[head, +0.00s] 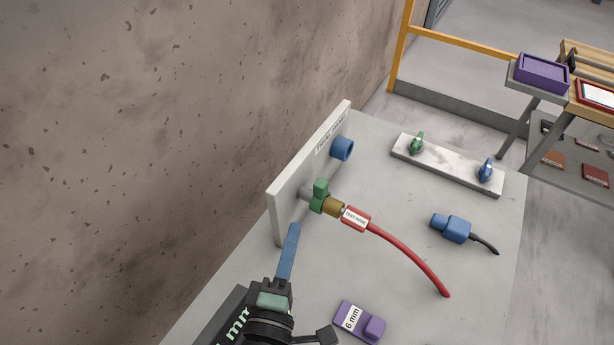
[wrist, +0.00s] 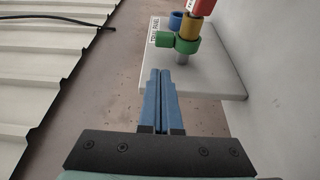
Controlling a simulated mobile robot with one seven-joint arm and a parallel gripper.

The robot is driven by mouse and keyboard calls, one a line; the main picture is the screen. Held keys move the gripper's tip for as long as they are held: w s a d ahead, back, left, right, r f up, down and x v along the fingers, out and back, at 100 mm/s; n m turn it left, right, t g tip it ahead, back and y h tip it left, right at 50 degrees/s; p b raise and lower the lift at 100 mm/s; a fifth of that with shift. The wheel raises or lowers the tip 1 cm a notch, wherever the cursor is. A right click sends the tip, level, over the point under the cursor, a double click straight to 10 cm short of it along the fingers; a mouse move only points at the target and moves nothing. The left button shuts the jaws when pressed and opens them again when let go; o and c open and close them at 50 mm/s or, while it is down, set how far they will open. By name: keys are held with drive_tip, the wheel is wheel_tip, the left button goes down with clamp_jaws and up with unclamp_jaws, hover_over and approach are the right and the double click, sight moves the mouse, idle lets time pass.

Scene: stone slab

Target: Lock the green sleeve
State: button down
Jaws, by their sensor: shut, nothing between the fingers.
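The green sleeve (head: 319,196) sits around the joint where a grey stub on the upright white panel (head: 308,160) meets a brass fitting (head: 333,206). The brass fitting joins the red test hose (head: 356,219). In the wrist view, the green sleeve (wrist: 187,43) has a lug sticking out to the left, below the brass part (wrist: 198,28). My gripper (head: 293,228) is shut and empty, its blue fingers just short of the sleeve, at its lower left in the head view. The fingers (wrist: 161,75) are pressed together in the wrist view and apart from the sleeve. Whether the sleeve is locked cannot be told.
A blue socket (head: 343,148) sticks out of the panel behind the sleeve. A blue plug (head: 452,228) with a black cable lies on the slab to the right. A purple 6 mm block (head: 360,322) lies in front. A white strip (head: 447,168) carries small green and blue pieces.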

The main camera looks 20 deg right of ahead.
sight(321, 193)
drive_tip(key=shift+s, duration=0.15)
drive_tip(key=p+x, duration=0.2)
drive_tip(key=x, duration=0.8)
drive_tip(key=shift+r, duration=0.1)
drive_tip(key=shift+s+d, duration=0.8)
drive_tip(key=shift+s, duration=0.25)
drive_tip(key=shift+s, duration=0.1)
